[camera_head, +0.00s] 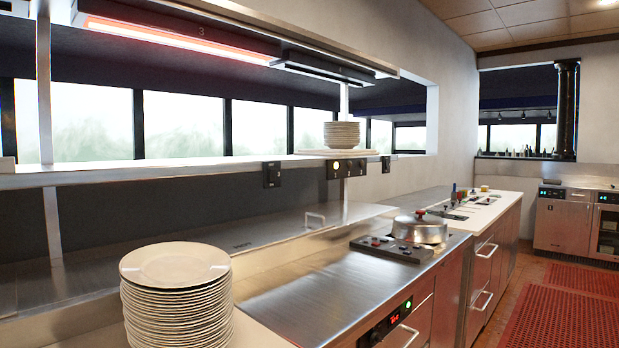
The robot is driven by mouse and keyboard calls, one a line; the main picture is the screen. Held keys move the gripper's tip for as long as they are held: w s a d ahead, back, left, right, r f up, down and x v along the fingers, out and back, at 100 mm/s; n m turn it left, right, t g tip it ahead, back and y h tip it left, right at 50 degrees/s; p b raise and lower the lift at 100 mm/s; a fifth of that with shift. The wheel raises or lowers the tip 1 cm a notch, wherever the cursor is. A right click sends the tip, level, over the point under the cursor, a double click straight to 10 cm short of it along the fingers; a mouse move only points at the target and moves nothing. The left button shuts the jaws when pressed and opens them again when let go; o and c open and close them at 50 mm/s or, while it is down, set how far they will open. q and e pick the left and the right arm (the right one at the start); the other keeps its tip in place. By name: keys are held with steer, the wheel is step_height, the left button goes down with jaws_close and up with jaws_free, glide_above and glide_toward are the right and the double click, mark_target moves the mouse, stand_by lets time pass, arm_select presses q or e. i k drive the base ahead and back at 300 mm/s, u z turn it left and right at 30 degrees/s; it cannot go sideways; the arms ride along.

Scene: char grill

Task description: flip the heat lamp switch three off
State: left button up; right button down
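A heat lamp marked 3 (175,38) hangs above the pass shelf at upper left and glows red-orange. A second heat lamp (325,68) to its right is dark. Along the front edge of the shelf hang a small black switch box (272,174), a wider black control panel (346,168) with several round pale marks, and another small black box (385,164). The markings and switch positions are too small to read, so I cannot tell which is switch three. Neither of my grippers is in view.
A tall stack of plates (176,290) stands in the near foreground on the counter. The steel counter (310,285) beyond it is mostly clear. A lidded pot (420,228) and a control block (392,248) sit farther right. More plates (342,135) stand on the shelf (150,172).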

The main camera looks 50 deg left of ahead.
mark_target(272, 172)
steer(key=i, duration=2.45)
steer(key=u, duration=3.15)
